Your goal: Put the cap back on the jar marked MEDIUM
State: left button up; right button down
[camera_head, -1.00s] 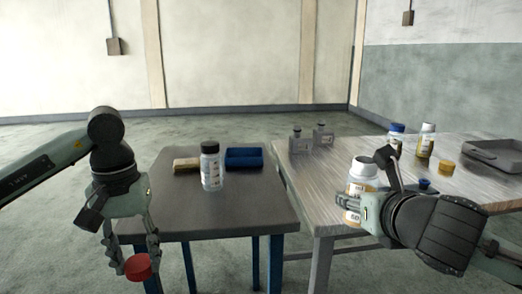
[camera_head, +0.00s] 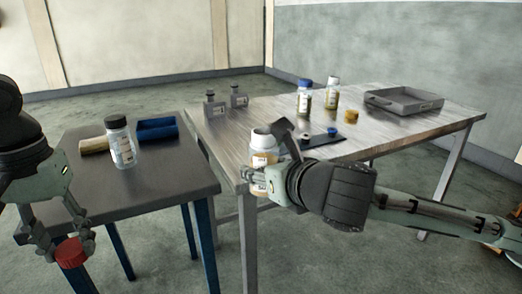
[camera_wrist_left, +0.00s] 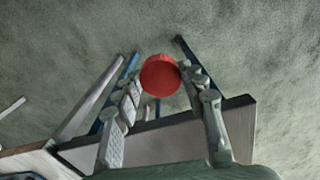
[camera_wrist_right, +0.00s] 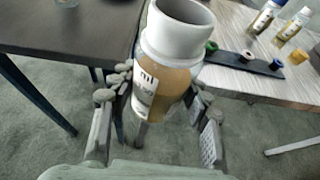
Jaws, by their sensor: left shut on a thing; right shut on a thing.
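A red cap (camera_head: 70,253) is held between the fingertips of my left gripper (camera_head: 68,244), in front of the dark table and below its top. It also shows in the left wrist view (camera_wrist_left: 160,75). My right gripper (camera_wrist_right: 160,85) is shut on an open jar (camera_head: 264,160) with a wide white mouth and amber contents. The jar is held by the near left corner of the metal table. In the right wrist view the jar (camera_wrist_right: 172,60) leans slightly, and its label is only partly visible, so I cannot read the name. The cap and jar are well apart.
The dark table (camera_head: 170,185) holds a black-capped jar (camera_head: 121,143), a blue tray (camera_head: 157,129) and a tan block (camera_head: 93,145). The metal table (camera_head: 420,122) holds two jars, grey bottles, a yellow cap (camera_head: 350,116), a dark strip (camera_head: 318,140) with caps, and a grey tray (camera_head: 404,102).

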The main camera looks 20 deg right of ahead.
jog(key=s+a+f+n+g+y, duration=0.3)
jog(key=s+a+f+n+y, duration=0.3)
jog(key=a+f, duration=0.5)
jog(key=shift+s+a+f+n+y, duration=0.25)
jog(key=shift+s+f+n+y, duration=0.15)
jog(key=shift+s+f+y, duration=0.4)
jog(key=shift+w+f, duration=0.15)
jog(key=shift+w, duration=0.1)
pick_arm(q)
jog(key=s+d+r+n, duration=0.1)
jog(key=d+r, duration=0.3)
jog(key=d, duration=0.7)
jog(key=d+r+n, duration=0.2)
jog(key=d+r, duration=0.2)
jog(key=d, duration=0.8)
jog(key=shift+s, duration=0.35)
notch_tip(320, 180, down, 4)
jog(key=shift+a, duration=0.1)
